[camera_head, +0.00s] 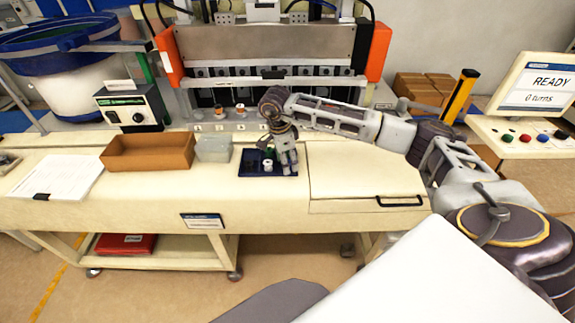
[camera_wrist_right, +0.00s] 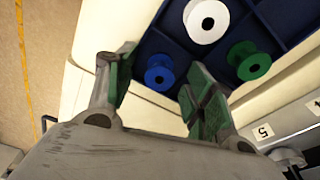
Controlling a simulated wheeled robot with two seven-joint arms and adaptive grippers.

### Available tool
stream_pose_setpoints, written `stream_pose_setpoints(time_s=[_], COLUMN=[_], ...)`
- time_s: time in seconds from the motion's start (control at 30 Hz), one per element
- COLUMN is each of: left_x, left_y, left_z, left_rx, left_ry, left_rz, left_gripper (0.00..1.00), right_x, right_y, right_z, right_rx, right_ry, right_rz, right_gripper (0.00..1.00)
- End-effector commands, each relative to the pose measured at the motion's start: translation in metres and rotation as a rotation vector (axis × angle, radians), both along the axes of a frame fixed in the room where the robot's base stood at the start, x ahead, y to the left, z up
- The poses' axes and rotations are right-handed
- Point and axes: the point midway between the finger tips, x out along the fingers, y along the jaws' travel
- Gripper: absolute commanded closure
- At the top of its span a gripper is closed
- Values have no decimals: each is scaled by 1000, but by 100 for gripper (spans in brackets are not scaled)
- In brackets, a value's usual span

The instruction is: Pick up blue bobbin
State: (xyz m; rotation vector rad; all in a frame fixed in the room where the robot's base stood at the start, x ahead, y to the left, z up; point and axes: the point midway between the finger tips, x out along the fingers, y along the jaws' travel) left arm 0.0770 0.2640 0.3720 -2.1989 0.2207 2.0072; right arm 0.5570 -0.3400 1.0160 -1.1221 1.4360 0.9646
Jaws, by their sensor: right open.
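The blue bobbin (camera_wrist_right: 159,72) sits in a compartment of the dark blue tray (camera_head: 256,175) on the bench. In the right wrist view it appears between the fingertips of my right gripper (camera_wrist_right: 161,66), which is open. I see no contact with the bobbin. A white bobbin (camera_wrist_right: 206,18) and a green bobbin (camera_wrist_right: 248,62) sit in other compartments of the same tray. In the head view my right gripper (camera_head: 287,162) is over the right part of the tray and hides part of it, including the blue bobbin. My left gripper is not in view.
A brown bin (camera_head: 148,153) and a clear container (camera_head: 213,149) stand left of the tray. The machine (camera_head: 270,60) with a row of numbered stations rises behind. A drawer handle (camera_head: 400,201) is at the right front. The bench right of the tray is clear.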

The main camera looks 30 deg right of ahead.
Motion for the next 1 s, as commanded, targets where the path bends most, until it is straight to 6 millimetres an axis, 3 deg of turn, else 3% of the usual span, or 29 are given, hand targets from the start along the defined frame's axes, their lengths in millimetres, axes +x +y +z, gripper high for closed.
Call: stream_pose_setpoints(time_s=[0.27,0.6,1.0], left_x=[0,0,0], left_y=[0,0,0], left_z=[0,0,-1], left_rx=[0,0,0], left_ry=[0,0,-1], left_rz=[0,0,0], left_gripper=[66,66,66], right_x=[0,0,0], right_y=[0,0,0], right_z=[0,0,3], right_rx=[0,0,0], right_ry=[0,0,0], right_rz=[0,0,0], right_gripper=[47,90,90])
